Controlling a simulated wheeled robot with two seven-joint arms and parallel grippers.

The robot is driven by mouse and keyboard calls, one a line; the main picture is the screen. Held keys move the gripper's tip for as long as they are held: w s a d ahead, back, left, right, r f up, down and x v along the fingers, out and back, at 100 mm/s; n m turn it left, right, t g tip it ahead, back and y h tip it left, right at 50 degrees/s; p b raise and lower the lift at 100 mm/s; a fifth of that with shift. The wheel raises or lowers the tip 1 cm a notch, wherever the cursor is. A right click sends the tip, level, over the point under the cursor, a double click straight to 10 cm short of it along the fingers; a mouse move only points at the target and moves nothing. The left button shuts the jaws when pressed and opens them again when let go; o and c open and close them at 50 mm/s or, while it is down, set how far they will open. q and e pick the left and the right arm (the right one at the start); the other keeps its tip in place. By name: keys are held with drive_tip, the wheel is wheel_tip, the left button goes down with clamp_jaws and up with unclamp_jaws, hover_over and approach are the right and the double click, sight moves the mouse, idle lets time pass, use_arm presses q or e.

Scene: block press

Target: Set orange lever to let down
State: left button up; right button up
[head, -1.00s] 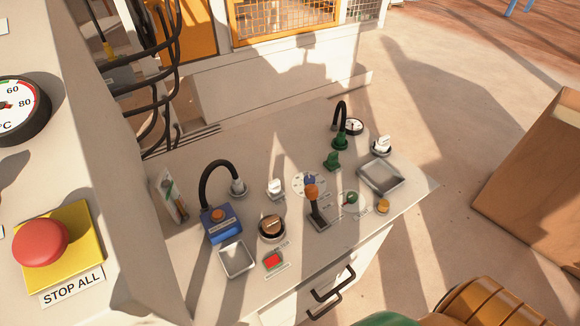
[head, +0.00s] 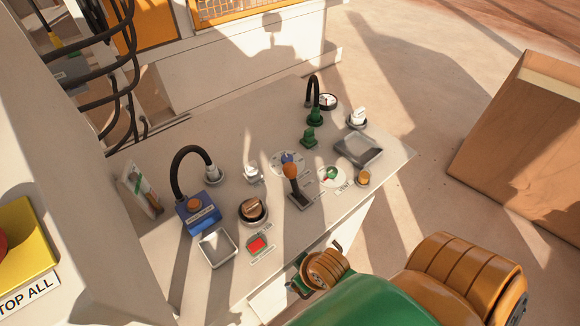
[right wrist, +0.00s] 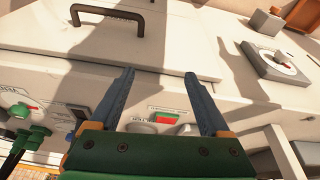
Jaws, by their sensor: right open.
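The orange lever (head: 291,172) has an orange knob on a dark stem and rises from a dark slotted base near the middle of the panel top in the head view. I cannot tell which end of its slot it is at. My right arm comes in from the bottom right of the head view, near the panel's front edge, apart from the lever. In the right wrist view my right gripper (right wrist: 160,74) is open with nothing between its fingers. The lever is not clearly seen there. My left gripper is not in view.
Near the lever are a brown knob (head: 253,210), a red switch (head: 257,244), a blue box (head: 197,213) with an orange button, a green plug (head: 309,137) and a metal tray (head: 358,150). A drawer handle (right wrist: 107,14) shows in the right wrist view. A wooden box (head: 520,150) stands at right.

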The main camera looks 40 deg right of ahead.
sight(293, 172)
drive_tip(key=w+d+r+t, duration=0.1)
drive_tip(key=w, duration=0.2)
drive_tip(key=w+d+r+m+t, duration=0.1)
drive_tip(key=w+r+t, duration=0.1)
drive_tip(key=w, duration=0.1)
drive_tip(key=w+d+r+t, duration=0.1)
drive_tip(key=w+d, duration=0.1)
drive_tip(key=w, duration=0.2)
drive_tip(key=shift+r+m+t, duration=0.3)
drive_tip(key=shift+r+t, duration=0.1)
drive_tip(key=w+d+r+m+t, duration=0.1)
drive_tip(key=w+d, duration=0.1)
drive_tip(key=d, duration=0.1)
drive_tip(key=w+d+r+m+t+h, duration=0.1)
drive_tip(key=w+d+t, duration=0.1)
drive_tip(key=w+d, duration=0.1)
drive_tip(key=w+d+r+m+t+h, duration=0.1)
drive_tip(key=w+d+r+t, duration=0.1)
drive_tip(key=w+d, duration=0.1)
drive_tip(key=shift+r+b, duration=0.1)
drive_tip(key=shift+b, duration=0.2)
drive_tip(key=b+x, duration=0.1)
drive_tip(key=x, duration=0.6)
drive_tip(key=shift+r, duration=0.1)
drive_tip(key=shift+s+r, duration=0.1)
drive_tip(key=shift+s, duration=0.05)
drive_tip(key=shift+c, duration=0.6)
clamp_jaws()
